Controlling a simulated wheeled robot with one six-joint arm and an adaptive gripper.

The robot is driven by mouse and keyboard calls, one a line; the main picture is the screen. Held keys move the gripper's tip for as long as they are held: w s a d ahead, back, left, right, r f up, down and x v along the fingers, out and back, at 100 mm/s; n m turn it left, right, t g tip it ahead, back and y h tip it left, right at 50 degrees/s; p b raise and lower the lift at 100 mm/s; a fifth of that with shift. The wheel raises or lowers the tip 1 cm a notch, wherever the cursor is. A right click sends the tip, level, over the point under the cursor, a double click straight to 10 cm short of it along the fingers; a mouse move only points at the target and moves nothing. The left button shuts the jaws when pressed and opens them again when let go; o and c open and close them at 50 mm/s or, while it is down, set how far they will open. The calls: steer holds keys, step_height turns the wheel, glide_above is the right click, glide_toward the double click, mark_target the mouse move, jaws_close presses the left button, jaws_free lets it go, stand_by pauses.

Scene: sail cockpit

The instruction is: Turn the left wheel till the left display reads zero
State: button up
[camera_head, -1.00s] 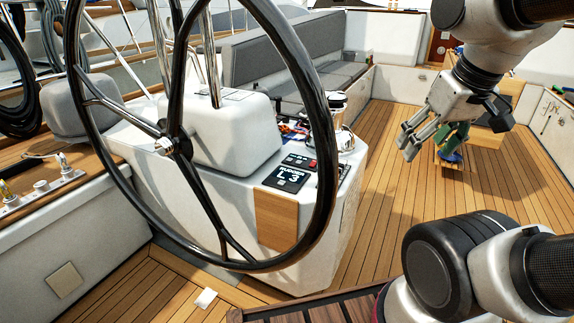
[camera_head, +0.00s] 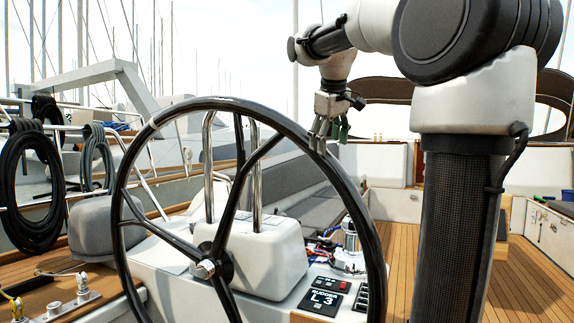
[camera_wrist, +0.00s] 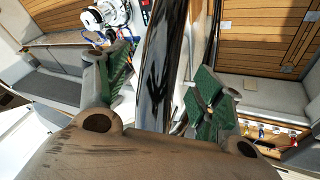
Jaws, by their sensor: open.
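The left wheel (camera_head: 352,196) is a large black-rimmed wheel with a few spokes and a metal hub, standing upright in the head view. The left display (camera_head: 320,303) sits on the white console behind it and reads "RUDDER L 3". My gripper (camera_head: 328,137) is at the upper right of the rim. In the wrist view the glossy dark rim (camera_wrist: 158,75) runs between my two green-padded fingers (camera_wrist: 163,88), with visible gaps beside it. The fingers are open around the rim; I cannot tell if either touches it.
The white console (camera_head: 262,258) stands behind the wheel, with a red-marked panel (camera_head: 331,284) above the display and a chrome winch (camera_head: 350,238) beyond. A grey bench (camera_head: 312,205) lies further back. Open wooden deck (camera_head: 400,240) is to the right.

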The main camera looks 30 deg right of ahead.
steer(key=x, duration=0.7)
steer(key=shift+w+a+f, duration=0.1)
steer(key=shift+w+f, duration=0.15)
steer(key=shift+w, duration=0.05)
steer(key=c, duration=1.4)
steer(key=shift+o, duration=0.2)
steer(key=t+y, duration=0.2)
glide_above(372, 251)
steer(key=w+a, duration=0.1)
steer(key=w, duration=0.5)
steer(key=shift+m, duration=0.3)
steer(key=f, duration=1.1)
steer(key=shift+s+a+f, duration=0.1)
steer(key=shift+a+f, duration=0.1)
steer(key=shift+f, duration=0.1)
steer(key=s+d+f, duration=0.1)
steer(key=f, duration=0.3)
steer(key=s+d+f+t, duration=0.1)
steer(key=f, duration=0.3)
steer(key=s+d+f+t, duration=0.1)
steer(key=s+f, duration=0.1)
steer(key=f, duration=0.2)
steer(key=shift+d+f+m+y, duration=0.1)
steer(key=shift+f+m+y, duration=0.2)
steer(key=shift+m+y, duration=0.1)
steer(key=o, duration=1.4)
steer(key=shift+d, duration=0.1)
steer(key=shift+c, duration=0.2)
